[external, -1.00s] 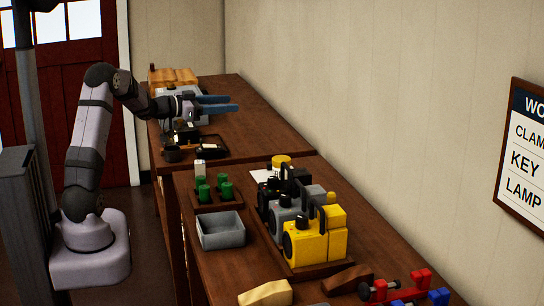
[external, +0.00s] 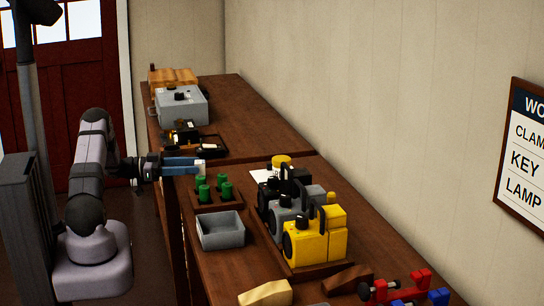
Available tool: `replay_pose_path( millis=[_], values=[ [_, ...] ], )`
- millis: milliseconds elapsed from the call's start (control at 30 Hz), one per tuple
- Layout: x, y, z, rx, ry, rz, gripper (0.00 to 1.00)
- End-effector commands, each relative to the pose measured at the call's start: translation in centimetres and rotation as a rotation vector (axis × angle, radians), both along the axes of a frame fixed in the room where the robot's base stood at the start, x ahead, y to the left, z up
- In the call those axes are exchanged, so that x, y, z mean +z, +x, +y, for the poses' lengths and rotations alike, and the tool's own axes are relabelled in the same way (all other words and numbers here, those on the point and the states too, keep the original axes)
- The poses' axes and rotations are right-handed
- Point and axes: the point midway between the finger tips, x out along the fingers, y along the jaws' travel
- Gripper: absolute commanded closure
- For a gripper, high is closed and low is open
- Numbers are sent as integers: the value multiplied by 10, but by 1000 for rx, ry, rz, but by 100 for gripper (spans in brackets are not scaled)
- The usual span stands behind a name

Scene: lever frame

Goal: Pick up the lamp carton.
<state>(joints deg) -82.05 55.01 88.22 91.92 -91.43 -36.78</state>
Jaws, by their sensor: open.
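A small white upright box (external: 201,168), which looks like the lamp carton, stands at the back of the dark tray with green cylinders. My gripper (external: 196,166) is open, with its blue fingers level and pointing right. The fingertips are at the white box and partly cover it in this view. I cannot tell whether they touch it or whether it is fully between them.
Several green cylinders (external: 223,190) stand just in front of the box. A grey bin (external: 220,231) is nearer. Black, grey and yellow lanterns (external: 315,240) stand to the right. A grey case (external: 183,104) is on the far bench.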

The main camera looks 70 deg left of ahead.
Motion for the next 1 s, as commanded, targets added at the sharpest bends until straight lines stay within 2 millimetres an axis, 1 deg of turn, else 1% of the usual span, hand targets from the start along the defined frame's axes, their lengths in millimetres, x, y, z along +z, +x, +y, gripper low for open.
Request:
replay_pose_path(
  millis=[167, 400, 633, 767, 900, 1000],
  values=[
    [-2, 2, -1, 0, 1, 0, 52],
    [-1, 20, -4, -1, 0, -1, 52],
    [-2, 26, -4, -1, 1, 0, 52],
    [-1, 40, -6, -3, 0, 0, 52],
    [-2, 58, -8, -2, 0, 0, 52],
    [-3, 67, -10, -2, 0, 0, 52]
  ],
)
